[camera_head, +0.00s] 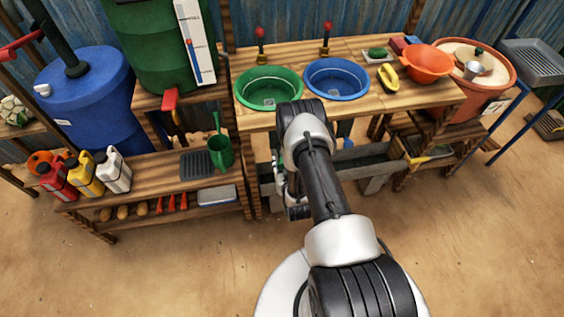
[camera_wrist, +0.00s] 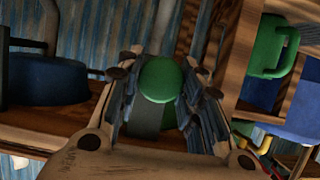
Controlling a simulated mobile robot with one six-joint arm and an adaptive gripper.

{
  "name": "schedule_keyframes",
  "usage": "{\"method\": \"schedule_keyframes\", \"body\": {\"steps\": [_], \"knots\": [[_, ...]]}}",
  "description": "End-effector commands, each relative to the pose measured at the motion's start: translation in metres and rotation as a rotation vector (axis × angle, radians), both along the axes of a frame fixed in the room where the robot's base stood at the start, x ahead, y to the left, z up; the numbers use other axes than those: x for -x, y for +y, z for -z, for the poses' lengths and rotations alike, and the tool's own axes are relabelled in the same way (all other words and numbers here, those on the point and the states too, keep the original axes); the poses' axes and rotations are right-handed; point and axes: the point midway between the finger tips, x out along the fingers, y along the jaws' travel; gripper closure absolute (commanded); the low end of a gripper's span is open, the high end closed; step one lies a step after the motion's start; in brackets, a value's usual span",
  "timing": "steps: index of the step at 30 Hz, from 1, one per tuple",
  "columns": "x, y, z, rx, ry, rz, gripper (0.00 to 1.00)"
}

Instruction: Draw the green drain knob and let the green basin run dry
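The green basin (camera_head: 270,107) sits on the wooden bench, left of the blue basin (camera_head: 336,95). In the wrist view, the rounded green drain knob (camera_wrist: 160,78) lies between the two fingers of my gripper (camera_wrist: 162,85). The fingers are drawn in to about the knob's width and appear to touch both its sides. In the head view, my arm reaches down in front of the bench and my gripper end is low, below the bench top. The knob is hidden there by my arm. I cannot make out a water level in the green basin.
A red-knobbed tap (camera_head: 261,45) stands behind the green basin. A grey trough (camera_head: 372,170) lies under the bench. The sandy floor in front is clear.

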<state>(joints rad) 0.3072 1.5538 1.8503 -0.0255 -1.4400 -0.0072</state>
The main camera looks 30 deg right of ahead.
Motion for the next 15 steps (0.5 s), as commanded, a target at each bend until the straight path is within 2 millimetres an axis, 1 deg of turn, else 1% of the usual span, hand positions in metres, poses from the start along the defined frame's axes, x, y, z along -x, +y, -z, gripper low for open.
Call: {"method": "schedule_keyframes", "body": {"steps": [1, 9, 15], "knots": [[0.0002, 0.0, 0.0006, 0.0, 0.001, 0.0, 0.62], [-0.0001, 0.0, 0.0002, 0.0, 0.0, 0.0, 0.45], [-0.0003, -0.0001, 0.0, 0.0, 0.0, 0.0, 0.45]]}}
